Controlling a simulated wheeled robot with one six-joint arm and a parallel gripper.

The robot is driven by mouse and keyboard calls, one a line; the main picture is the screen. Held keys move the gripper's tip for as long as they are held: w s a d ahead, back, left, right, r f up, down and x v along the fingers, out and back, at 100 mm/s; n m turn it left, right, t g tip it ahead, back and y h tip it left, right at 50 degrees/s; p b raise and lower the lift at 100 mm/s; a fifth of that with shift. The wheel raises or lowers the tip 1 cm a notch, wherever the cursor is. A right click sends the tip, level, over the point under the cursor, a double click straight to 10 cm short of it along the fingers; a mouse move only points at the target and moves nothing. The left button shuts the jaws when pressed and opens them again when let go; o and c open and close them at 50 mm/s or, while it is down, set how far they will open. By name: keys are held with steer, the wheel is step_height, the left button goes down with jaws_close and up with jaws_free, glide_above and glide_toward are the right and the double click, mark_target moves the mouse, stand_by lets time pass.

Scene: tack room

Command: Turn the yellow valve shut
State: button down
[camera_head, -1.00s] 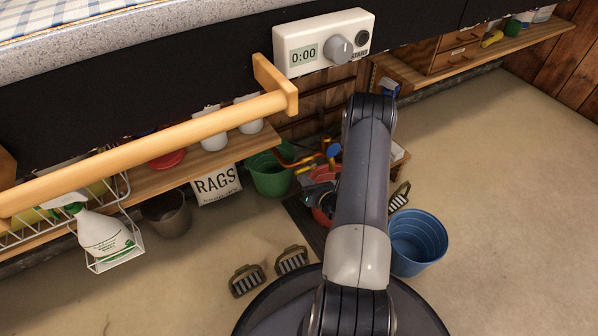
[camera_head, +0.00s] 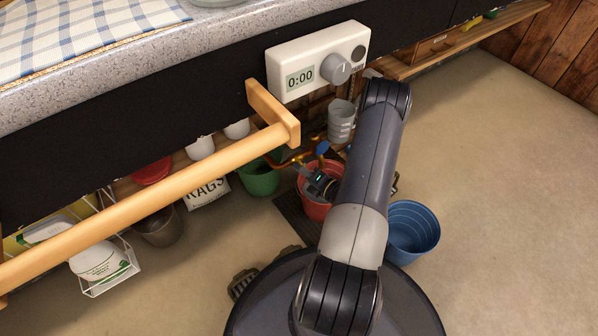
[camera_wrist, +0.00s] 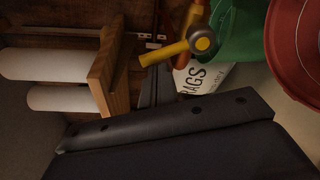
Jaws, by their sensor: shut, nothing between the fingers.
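The yellow valve handle (camera_wrist: 188,47) shows at the top middle of the wrist view, with a round grey bolt at its hub. In the head view I cannot clearly pick it out among the copper pipes (camera_head: 297,157) under the counter. A blue handle (camera_head: 323,147) is on that pipework. My gripper (camera_head: 305,173) is low under the counter, in front of the pipes and over the red bucket (camera_head: 315,205). It is shut and empty. In the wrist view its dark body fills the bottom, and I see no contact with the yellow handle.
A wooden rail (camera_head: 150,205) juts out left of my arm. A white timer (camera_head: 318,62) is above. A green bucket (camera_head: 258,178), a rags bag (camera_head: 208,192) and a blue bucket (camera_head: 412,232) stand nearby. The floor at right is clear.

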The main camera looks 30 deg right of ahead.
steer(key=shift+d+r+m, duration=0.3)
steer(key=shift+d+m, duration=0.3)
steer(key=shift+m, duration=0.2)
steer(key=shift+d, duration=0.1)
